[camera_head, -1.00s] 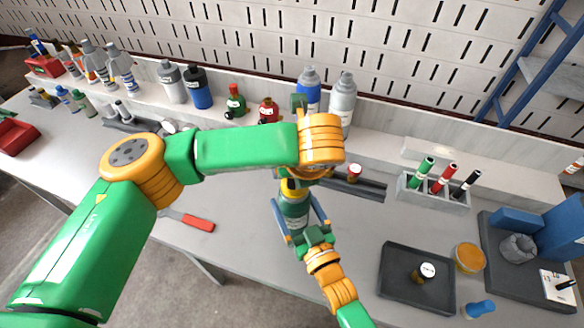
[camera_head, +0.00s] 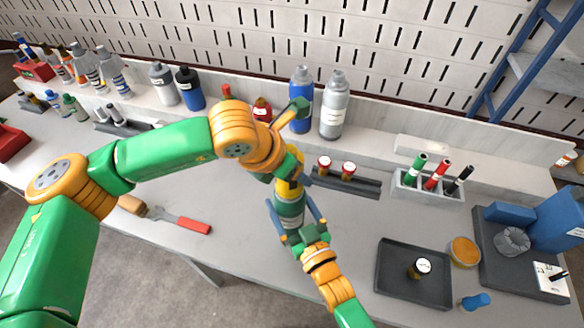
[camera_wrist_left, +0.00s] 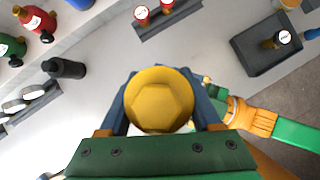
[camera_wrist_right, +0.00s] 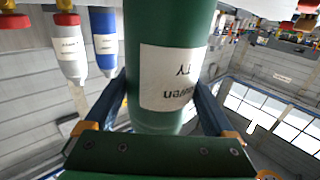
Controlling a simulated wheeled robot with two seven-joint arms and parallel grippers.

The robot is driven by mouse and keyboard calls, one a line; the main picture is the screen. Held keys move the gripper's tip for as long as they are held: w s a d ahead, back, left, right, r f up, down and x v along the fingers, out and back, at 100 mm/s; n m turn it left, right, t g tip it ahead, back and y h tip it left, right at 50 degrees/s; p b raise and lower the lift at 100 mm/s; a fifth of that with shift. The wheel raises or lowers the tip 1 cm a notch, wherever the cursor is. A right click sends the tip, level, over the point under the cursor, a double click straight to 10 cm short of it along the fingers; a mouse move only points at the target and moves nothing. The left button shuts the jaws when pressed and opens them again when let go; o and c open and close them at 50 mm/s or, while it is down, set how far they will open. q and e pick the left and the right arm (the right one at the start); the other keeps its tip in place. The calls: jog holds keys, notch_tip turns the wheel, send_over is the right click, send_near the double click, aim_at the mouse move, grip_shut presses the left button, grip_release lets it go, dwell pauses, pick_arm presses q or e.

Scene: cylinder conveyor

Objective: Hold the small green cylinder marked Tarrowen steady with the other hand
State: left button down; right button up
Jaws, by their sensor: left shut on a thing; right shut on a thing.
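The green cylinder (camera_head: 289,209) stands about upright in the middle of the head view, above the table. In the right wrist view it (camera_wrist_right: 165,75) bears a white label, partly readable as "…owen". My right gripper (camera_head: 294,213) is shut around the cylinder's body, with one finger on each side. My left gripper (camera_wrist_left: 160,95) is above it and shut on a yellow hexagonal top (camera_wrist_left: 160,102), which hides the cylinder below in the left wrist view. In the head view my left arm partly covers this upper end.
A dark rack (camera_head: 345,182) with two red-topped pieces stands just behind. A blue bottle (camera_head: 301,98) and a grey bottle (camera_head: 334,108) stand on the back ledge. A dark tray (camera_head: 396,284) is at right. A red-handled tool (camera_head: 194,225) lies at left.

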pick_arm(q)
jog(key=m+g, duration=0.1)
jog(key=m, duration=0.1)
jog(key=m+h, duration=0.1)
jog(key=m, duration=0.1)
jog(key=m+g, duration=0.1)
jog(key=m, duration=0.1)
jog(key=shift+s+d+g+h, duration=0.15)
jog(key=shift+s+g+h, duration=0.15)
jog(key=shift+h, duration=0.1)
jog(key=shift+c, duration=0.8)
grip_release()
jog(key=n+t, duration=0.1)
jog(key=n, duration=0.1)
jog(key=n+y, duration=0.1)
jog(key=n, duration=0.1)
jog(key=n+t, duration=0.1)
jog(key=n, duration=0.1)
jog(key=shift+w+t+y, duration=0.3)
jog(key=shift+y, duration=0.1)
